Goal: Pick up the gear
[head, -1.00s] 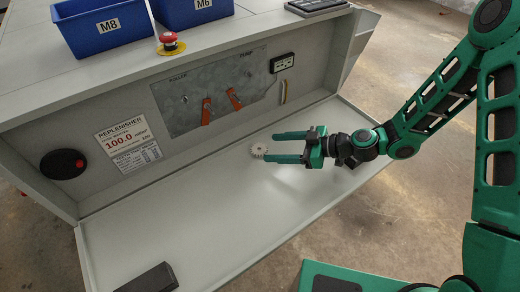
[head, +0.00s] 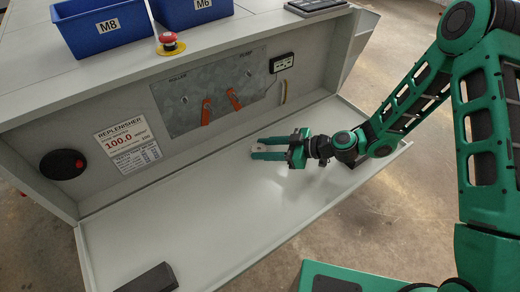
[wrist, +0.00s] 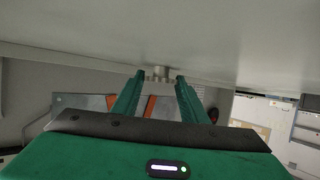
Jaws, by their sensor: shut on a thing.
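The gear is a small pale grey toothed part. In the head view the gear (head: 260,150) sits between the green fingertips of my gripper (head: 257,148), mostly hidden by them, over the light grey shelf (head: 200,205). In the wrist view the gear (wrist: 159,73) shows between the two fingertips, with a narrow round hub standing out of it. My gripper (wrist: 159,77) is shut on the gear, with a finger on each side. I cannot tell whether the gear touches the shelf.
Behind the shelf stands a panel with two orange levers (head: 206,112) and a black outlet (head: 283,63). A dark block (head: 148,279) lies at the shelf's front left. Blue bins (head: 100,27) and a red button (head: 168,38) are on top.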

